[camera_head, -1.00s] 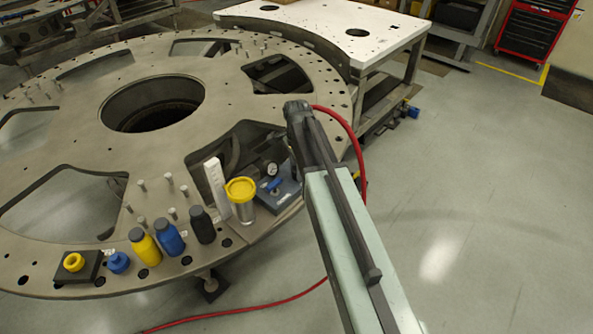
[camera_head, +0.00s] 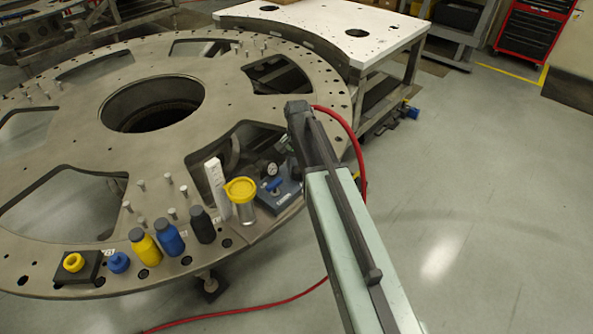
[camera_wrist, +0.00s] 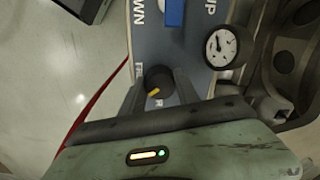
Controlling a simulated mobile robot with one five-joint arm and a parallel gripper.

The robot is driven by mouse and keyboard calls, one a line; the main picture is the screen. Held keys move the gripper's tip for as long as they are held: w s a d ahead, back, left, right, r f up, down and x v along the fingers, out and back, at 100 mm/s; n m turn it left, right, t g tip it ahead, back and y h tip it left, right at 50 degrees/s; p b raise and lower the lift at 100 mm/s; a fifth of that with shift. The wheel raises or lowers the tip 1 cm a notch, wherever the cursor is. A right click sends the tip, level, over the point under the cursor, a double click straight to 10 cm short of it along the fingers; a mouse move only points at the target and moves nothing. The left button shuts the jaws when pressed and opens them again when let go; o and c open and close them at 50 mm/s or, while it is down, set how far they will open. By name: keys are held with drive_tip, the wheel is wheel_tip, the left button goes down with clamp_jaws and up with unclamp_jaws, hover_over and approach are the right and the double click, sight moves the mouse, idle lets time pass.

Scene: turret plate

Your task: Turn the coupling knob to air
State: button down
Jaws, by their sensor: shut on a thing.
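The coupling knob (camera_wrist: 158,79) is a small round black knob with a yellow pointer mark, on a blue-grey panel (camera_wrist: 150,45) in the wrist view. Its yellow mark points down and to the left in that picture. My gripper (camera_wrist: 159,84) has one finger on each side of the knob and is shut on it. White lettering reading "FR" shows left of the knob, and an "R" shows just below it; the rest of both words is hidden. In the head view the blue-grey unit (camera_head: 285,199) sits on the plate's near right edge, and my arm hides the knob.
A pressure gauge (camera_wrist: 221,47) and a blue handle (camera_wrist: 174,12) are close to the knob. A yellow-lidded cup (camera_head: 242,206), a white upright piece (camera_head: 216,182) and several bottles stand left on the turret plate (camera_head: 60,215). A red hose (camera_head: 352,135) runs behind my arm.

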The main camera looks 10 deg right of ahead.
sight(298, 169)
drive_tip(key=n, duration=0.5)
drive_tip(key=shift+n, duration=0.3)
drive_tip(key=n, duration=0.4)
drive_tip(key=shift+n, duration=0.3)
drive_tip(key=c, duration=0.9)
unclamp_jaws()
wheel_tip(298, 169, up, 8)
drive_tip(key=p, duration=0.8)
drive_tip(key=shift+f, duration=0.1)
